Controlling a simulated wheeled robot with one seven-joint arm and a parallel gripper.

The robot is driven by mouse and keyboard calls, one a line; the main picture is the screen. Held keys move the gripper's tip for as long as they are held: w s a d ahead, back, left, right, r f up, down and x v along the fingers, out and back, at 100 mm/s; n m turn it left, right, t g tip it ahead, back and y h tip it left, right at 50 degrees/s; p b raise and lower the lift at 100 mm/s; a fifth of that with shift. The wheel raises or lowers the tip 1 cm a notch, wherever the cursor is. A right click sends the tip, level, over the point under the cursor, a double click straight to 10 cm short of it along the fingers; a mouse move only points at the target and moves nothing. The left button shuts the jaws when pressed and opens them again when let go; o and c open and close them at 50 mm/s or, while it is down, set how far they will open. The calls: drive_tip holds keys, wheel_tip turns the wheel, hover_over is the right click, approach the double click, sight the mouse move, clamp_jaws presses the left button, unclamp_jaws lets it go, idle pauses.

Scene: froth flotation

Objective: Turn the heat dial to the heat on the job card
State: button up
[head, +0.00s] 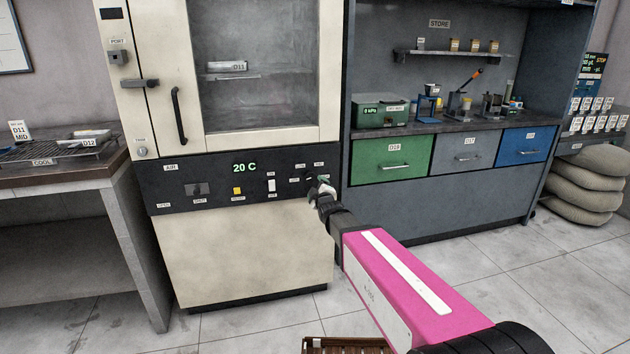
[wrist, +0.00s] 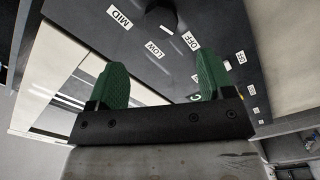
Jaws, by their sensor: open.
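The heat dial (wrist: 162,14) is a dark round knob at the top edge of the wrist view, with OFF, LOW and MID labels around it. A small card (head: 19,131) reading D11 and MID stands on the left bench. The oven display (head: 245,168) reads 20 C.
A white switch (head: 271,185) and a yellow button (head: 237,191) are left of the dial. The oven door (head: 326,80) is shut, with tray D11 (head: 227,67) inside. A drawer cabinet (head: 430,200) stands close on the right. The floor in front is clear at left.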

sight(311, 178)
drive_tip(key=x, duration=0.9)
drive_tip(key=shift+w+a, duration=0.15)
drive_tip(key=shift+w, duration=0.2)
drive_tip(key=c, duration=0.9)
